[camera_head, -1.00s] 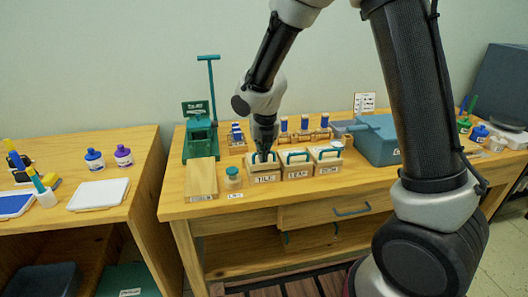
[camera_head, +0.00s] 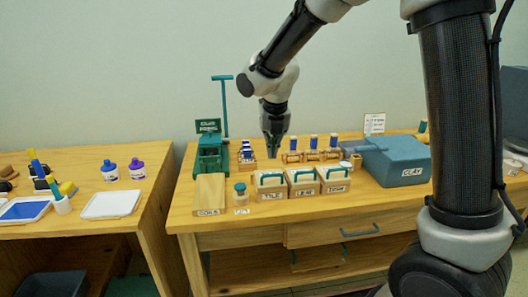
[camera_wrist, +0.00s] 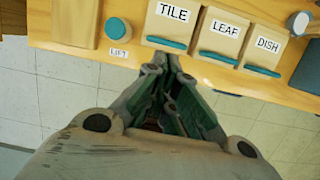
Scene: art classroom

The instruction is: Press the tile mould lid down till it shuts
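The tile mould (camera_head: 270,194) is a light wooden block labelled TILE, with a teal handle (camera_head: 270,176) on its lid. It stands leftmost of three moulds on the bench. Its lid looks level, but a small gap at the rim cannot be made out. In the wrist view the tile mould (camera_wrist: 184,24) is just beyond my fingertips. My gripper (camera_head: 273,153) is above the tile mould, apart from it and pointing down. In the wrist view my gripper's fingers (camera_wrist: 168,62) come together at the tips with nothing between them.
The leaf mould (camera_head: 303,190) and dish mould (camera_head: 335,188) stand to the right. A small teal-lidded jar (camera_head: 240,190) and a wooden board (camera_head: 210,192) are to the left. A green press (camera_head: 209,152) and a blue-grey clay box (camera_head: 400,161) stand further out.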

